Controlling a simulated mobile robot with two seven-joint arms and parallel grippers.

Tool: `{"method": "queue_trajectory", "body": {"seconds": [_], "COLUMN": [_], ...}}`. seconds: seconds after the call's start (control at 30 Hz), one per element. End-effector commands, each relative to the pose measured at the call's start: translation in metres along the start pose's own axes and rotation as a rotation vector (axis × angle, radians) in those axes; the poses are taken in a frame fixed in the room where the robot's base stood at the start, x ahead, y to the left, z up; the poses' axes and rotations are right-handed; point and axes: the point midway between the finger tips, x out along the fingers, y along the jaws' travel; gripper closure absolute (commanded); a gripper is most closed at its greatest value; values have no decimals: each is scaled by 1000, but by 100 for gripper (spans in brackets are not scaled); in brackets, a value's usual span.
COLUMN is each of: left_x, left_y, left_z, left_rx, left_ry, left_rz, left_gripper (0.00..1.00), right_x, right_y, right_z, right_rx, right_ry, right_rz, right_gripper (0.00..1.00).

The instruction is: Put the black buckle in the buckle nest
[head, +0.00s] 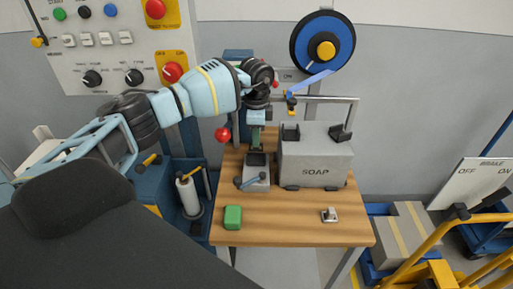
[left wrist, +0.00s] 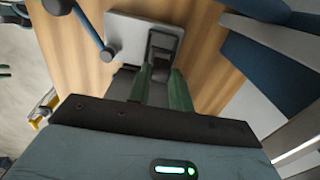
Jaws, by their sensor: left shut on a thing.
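My left gripper (head: 256,142) points down over the buckle nest (head: 262,186), a grey block with a dark recess on the wooden bench. In the left wrist view, the two green fingers (left wrist: 160,88) are shut on a small dark piece, the black buckle (left wrist: 160,74), mostly hidden between them. The grey nest plate (left wrist: 125,30) with its dark recess lies right beyond the fingertips. I cannot tell whether the buckle touches the recess. My right gripper is not in view.
A grey SOAP box (head: 315,172) stands close right of the nest, under a metal bar. A blue strap reel (head: 340,45) hangs behind. A green block (head: 232,217) and a small metal piece (head: 329,215) lie on the front of the bench (head: 285,232), with free room between them.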

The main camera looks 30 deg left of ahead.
Motion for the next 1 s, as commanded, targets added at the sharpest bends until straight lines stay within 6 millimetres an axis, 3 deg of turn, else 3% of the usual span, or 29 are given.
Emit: {"method": "queue_trajectory", "body": {"seconds": [0.13,0.4,0.83,0.87,1.0], "left_x": [8,48,51,51,51], "left_y": [0,0,0,0,0], "left_z": [0,0,0,-1,0], "left_rx": [0,0,1,1,1], "left_ry": [0,0,2,2,1], "left_rz": [1,3,-1,-1,-1], "left_gripper": [100,100,100,76,58], "right_x": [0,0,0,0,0], "right_y": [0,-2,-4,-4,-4], "right_z": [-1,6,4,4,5], "right_rx": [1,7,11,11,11], "right_ry": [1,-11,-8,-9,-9], "right_rz": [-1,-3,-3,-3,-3], "right_gripper": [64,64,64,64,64]}}
